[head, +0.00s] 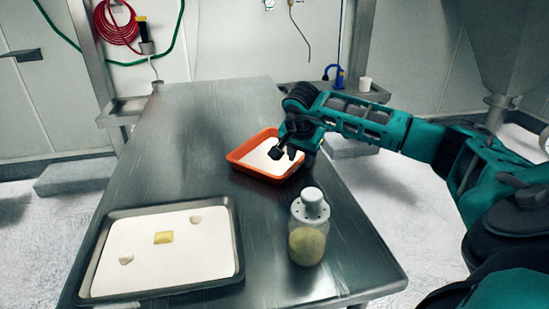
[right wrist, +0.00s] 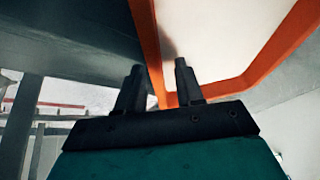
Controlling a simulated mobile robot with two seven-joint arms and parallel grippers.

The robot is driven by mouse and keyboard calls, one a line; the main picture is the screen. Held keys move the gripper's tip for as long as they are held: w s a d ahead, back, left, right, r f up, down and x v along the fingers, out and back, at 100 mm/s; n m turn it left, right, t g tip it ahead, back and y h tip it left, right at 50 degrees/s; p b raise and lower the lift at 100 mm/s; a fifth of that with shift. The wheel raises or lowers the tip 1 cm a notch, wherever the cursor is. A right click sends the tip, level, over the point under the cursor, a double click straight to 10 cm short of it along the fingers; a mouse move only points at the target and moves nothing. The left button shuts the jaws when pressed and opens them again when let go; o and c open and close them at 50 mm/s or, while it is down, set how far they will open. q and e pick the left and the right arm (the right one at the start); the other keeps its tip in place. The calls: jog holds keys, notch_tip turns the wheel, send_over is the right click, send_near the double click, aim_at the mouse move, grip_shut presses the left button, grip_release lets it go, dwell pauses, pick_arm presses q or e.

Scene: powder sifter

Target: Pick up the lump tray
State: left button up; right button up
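A shallow orange tray (head: 240,159) with a white inside sits on the far right part of the metal table; I see no lumps in its visible part. My right gripper (head: 276,153) is at its right side, partly hiding it. In the right wrist view the gripper (right wrist: 159,72) has its fingers apart, with the orange rim (right wrist: 149,45) running between them and a gap showing on the right. My left gripper is out of view.
A clear jar (head: 307,244) with yellow powder and a white lid stands near the table's right edge, in front of the orange tray. The table (head: 190,120) is bare at its far left and middle. A white cup (head: 365,84) stands on a side shelf.

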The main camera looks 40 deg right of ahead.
jog(key=shift+w+d+f, duration=0.1)
jog(key=shift+d+f, duration=0.05)
jog(key=shift+f, duration=0.15)
jog(key=shift+c, duration=0.2)
grip_shut()
jog(key=shift+r, duration=0.1)
